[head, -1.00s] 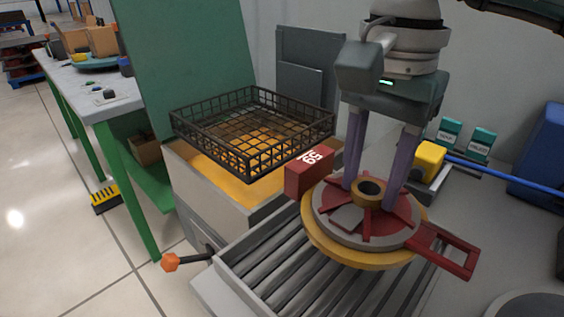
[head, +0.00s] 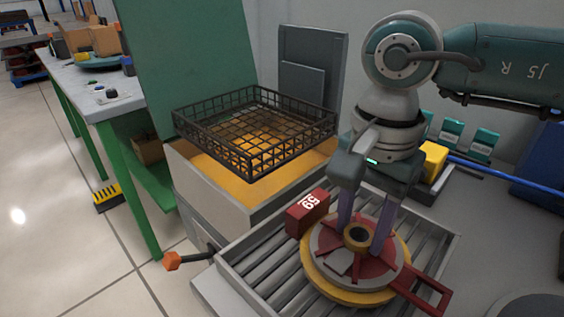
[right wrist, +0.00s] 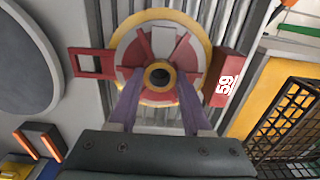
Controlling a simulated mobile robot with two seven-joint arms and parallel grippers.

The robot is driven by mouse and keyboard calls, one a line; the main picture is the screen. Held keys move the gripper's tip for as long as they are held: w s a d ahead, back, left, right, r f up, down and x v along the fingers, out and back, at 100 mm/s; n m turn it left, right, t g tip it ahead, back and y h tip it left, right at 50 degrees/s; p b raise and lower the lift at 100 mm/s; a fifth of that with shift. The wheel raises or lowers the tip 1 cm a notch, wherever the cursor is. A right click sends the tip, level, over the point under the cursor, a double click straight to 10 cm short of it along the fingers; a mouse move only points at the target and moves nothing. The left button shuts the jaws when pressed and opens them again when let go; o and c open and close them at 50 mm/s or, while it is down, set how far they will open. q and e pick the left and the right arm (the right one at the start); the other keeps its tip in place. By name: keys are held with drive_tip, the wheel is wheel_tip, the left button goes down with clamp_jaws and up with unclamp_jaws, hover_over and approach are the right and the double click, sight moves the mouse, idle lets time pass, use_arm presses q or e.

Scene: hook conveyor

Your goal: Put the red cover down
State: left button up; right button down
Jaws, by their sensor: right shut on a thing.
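The red cover (head: 327,242) is a round disc with red spokes on grey, a brass hub in the middle and a yellow ring below. A red frame-like handle (head: 425,291) sticks out on one side and a red block (head: 307,213) marked 59 on the other. My right gripper (head: 363,240) points down and is shut on the cover, its two purple fingers on either side of the hub. The right wrist view shows the cover (right wrist: 195,58) under the fingers (right wrist: 158,90). The cover is over the slatted bed (head: 270,272); I cannot tell if it touches. My left gripper is not seen.
A black wire basket (head: 252,169) stands on a yellow-topped box (head: 190,163) behind the bed. An orange-knobbed lever (head: 172,260) sticks out at the left. A yellow block (head: 433,158) and teal boxes (head: 451,131) are at the back right. Grey surface at right is partly free.

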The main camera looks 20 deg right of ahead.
drive_tip(key=shift+c, duration=1.7)
unclamp_jaws()
